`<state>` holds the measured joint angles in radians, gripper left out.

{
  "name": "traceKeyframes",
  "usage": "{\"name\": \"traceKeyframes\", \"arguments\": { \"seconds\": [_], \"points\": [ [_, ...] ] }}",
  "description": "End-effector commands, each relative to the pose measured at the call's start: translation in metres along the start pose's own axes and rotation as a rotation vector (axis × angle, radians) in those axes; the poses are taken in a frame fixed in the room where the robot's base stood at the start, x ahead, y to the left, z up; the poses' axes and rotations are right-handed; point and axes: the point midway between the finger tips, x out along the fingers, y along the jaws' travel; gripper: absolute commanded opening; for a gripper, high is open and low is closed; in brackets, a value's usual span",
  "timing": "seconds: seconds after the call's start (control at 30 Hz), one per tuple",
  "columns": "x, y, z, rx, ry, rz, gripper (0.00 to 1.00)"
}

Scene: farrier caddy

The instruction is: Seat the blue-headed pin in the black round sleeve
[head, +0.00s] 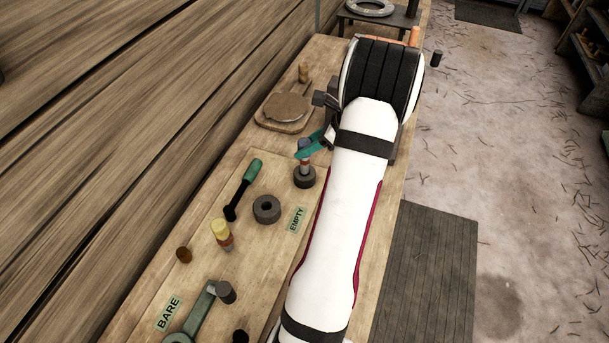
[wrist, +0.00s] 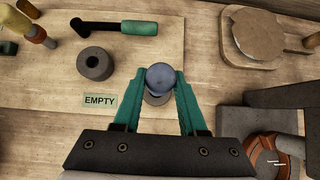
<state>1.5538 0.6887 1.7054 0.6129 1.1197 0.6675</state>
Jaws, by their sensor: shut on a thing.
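The blue-headed pin (head: 304,145) is upright between the green fingertips of my gripper (head: 309,149); in the wrist view its round blue head (wrist: 160,75) sits between the two tips (wrist: 162,82). My gripper is shut on the pin near its head. The pin's reddish shank shows below the fingers, directly above a black round sleeve (head: 304,178). This sleeve shows only partly under the head in the wrist view (wrist: 158,99). The shank's lower end meets the sleeve's top, but I cannot tell how deep it is. The sleeve's hole is hidden.
Another dark round sleeve (head: 267,210) with an open hole lies beside the EMPTY label (head: 297,220). A green-handled hammer (head: 243,190), a yellow-headed pin (head: 221,234) and a round board (head: 286,108) are nearby. A dark anvil-like block (wrist: 250,122) stands close on the right.

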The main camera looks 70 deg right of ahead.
Motion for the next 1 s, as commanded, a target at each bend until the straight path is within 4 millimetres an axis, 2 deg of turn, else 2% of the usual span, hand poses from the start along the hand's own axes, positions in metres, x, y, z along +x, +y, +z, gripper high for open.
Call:
{"name": "traceKeyframes", "arguments": {
  "seconds": [1.0],
  "points": [
    [0.0092, 0.0001, -0.0079, 0.0, 0.0, 0.0, 0.0]
  ]
}}
